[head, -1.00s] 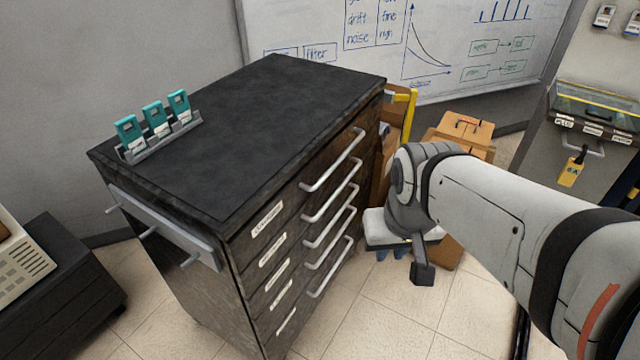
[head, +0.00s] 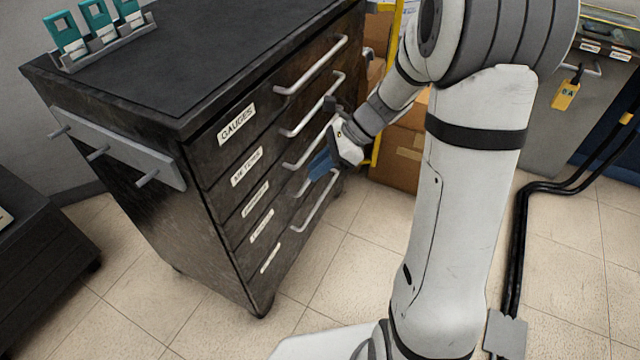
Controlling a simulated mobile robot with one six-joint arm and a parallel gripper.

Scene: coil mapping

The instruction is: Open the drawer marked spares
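A dark drawer cabinet (head: 240,175) stands at the left centre, its drawers stacked and all shut. Each drawer has a white label and a pale bar handle. The top label (head: 237,124) reads GAUGES. The lower labels, such as the third one (head: 255,199), are too small to read surely, so I cannot tell which drawer is marked spares. My gripper (head: 318,166), with blue fingertips, is in front of the middle and lower handles, partly covering them. The third handle (head: 297,163) shows just left of it. I cannot tell whether it touches a handle or how far its fingers are apart.
Teal devices in a grey rack (head: 105,42) stand on the cabinet top. A pegged rail (head: 118,150) is on its left side. Cardboard boxes (head: 400,160) and a yellow frame stand behind my arm. Black cables (head: 522,230) run along the floor at right. Floor in front is clear.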

